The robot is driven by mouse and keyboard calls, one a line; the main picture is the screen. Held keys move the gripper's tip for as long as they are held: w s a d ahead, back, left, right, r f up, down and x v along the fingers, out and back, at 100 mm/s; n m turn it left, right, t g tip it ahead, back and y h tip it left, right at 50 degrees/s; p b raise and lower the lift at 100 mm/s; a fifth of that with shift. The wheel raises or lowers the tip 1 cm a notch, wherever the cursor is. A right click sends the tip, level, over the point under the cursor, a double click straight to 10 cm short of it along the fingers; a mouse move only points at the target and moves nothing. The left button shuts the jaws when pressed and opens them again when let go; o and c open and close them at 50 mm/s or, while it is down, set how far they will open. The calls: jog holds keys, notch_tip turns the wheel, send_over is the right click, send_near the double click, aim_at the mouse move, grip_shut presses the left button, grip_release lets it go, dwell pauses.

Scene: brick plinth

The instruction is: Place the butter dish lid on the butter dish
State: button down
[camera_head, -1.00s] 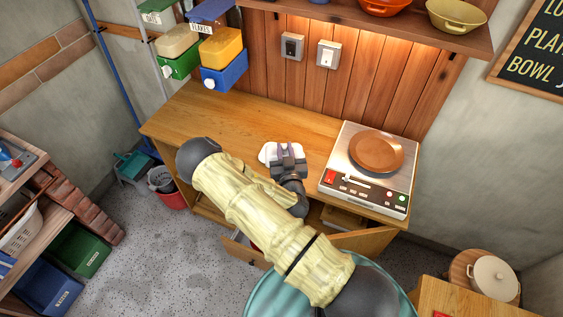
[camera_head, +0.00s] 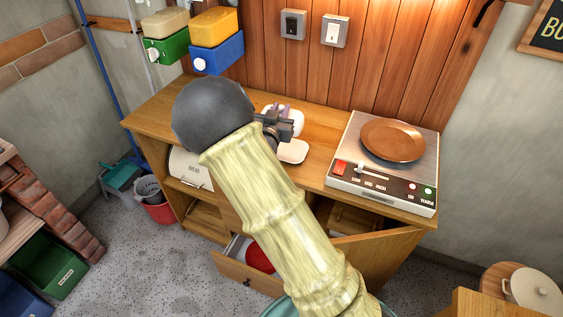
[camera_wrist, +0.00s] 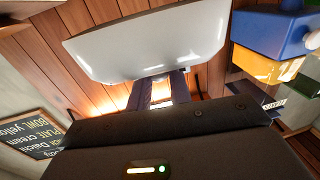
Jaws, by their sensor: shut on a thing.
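The butter dish lid (camera_head: 297,118) is a white, box-like cover, seen above the counter in the head view. It also shows large in the wrist view (camera_wrist: 150,45). My gripper (camera_head: 284,118) is shut on the lid, its two fingers (camera_wrist: 158,90) meeting the lid's near side. The butter dish (camera_head: 293,151) is a flat white piece on the wooden counter, just below and in front of my gripper in the picture. The lid appears raised and apart from the dish. Part of the lid and the dish is hidden by my gripper.
A cooker (camera_head: 384,185) with a brown plate (camera_head: 393,141) stands to the right on the counter (camera_head: 325,125). A drawer (camera_head: 250,270) and a cabinet door (camera_head: 385,250) stand open below. Dispensers (camera_head: 217,58) hang at the upper left. Bare counter lies at the left.

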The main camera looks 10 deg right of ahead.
jog(key=shift+r+b, duration=0.2)
jog(key=shift+b, duration=0.2)
send_over(282, 149)
jog(key=s, duration=0.1)
jog(key=shift+s+a+f, duration=0.1)
jog(key=shift+a+f, duration=0.15)
jog(key=shift+f, duration=1.25)
jog(key=shift+s+a+f, duration=0.1)
jog(key=shift+a+f, duration=0.1)
jog(key=shift+f, duration=1.25)
jog(key=shift+f, duration=2.1)
jog(key=shift+f, duration=0.2)
jog(key=c, duration=1.3)
grip_release()
